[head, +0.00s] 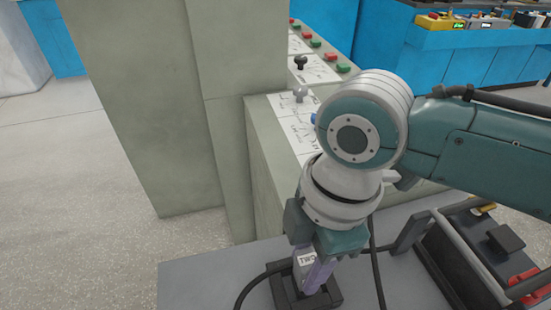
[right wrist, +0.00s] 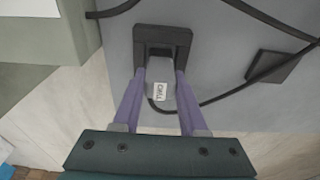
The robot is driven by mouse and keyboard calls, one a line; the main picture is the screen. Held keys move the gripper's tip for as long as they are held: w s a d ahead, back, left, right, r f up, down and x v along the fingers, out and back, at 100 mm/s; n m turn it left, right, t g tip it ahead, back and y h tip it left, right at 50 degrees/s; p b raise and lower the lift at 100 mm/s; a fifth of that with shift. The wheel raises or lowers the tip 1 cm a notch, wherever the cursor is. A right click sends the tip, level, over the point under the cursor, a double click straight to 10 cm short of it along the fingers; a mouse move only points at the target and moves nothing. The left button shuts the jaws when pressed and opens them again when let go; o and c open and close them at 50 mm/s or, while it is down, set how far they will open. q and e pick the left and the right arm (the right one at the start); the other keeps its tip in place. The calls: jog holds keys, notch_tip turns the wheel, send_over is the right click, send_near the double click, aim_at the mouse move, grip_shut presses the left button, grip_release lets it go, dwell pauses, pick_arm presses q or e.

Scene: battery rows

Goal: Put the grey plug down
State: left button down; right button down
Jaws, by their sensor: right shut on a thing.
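The grey plug (right wrist: 160,72) carries a white label and is between the purple fingers of my right gripper (right wrist: 161,82), which is shut on it. In the head view my right gripper (head: 316,277) points down, and the plug's label (head: 307,259) reads "TWO". The plug is at a black square holder (right wrist: 180,35) on a grey top; the holder also shows in the head view (head: 333,294). Whether the plug sits fully in it I cannot tell. A black cable runs from the plug. My left gripper is not in view.
The grey top (head: 200,285) has bare room left of the holder. Beige panels with levers and red and green buttons (head: 308,80) stand behind. At right is a black unit with a handle bar and red part (head: 525,285). Cables (head: 375,265) cross nearby.

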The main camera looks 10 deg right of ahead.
jog(key=shift+f, duration=0.25)
jog(key=c, duration=0.9)
grip_release()
jog(key=shift+f, duration=0.1)
jog(key=o, duration=0.5)
jog(key=shift+c, duration=0.2)
jog(key=shift+r, duration=0.4)
notch_tip(320, 180, up, 12)
jog(key=d+p, duration=0.1)
jog(key=p, duration=0.2)
jog(key=shift+d+f, duration=0.2)
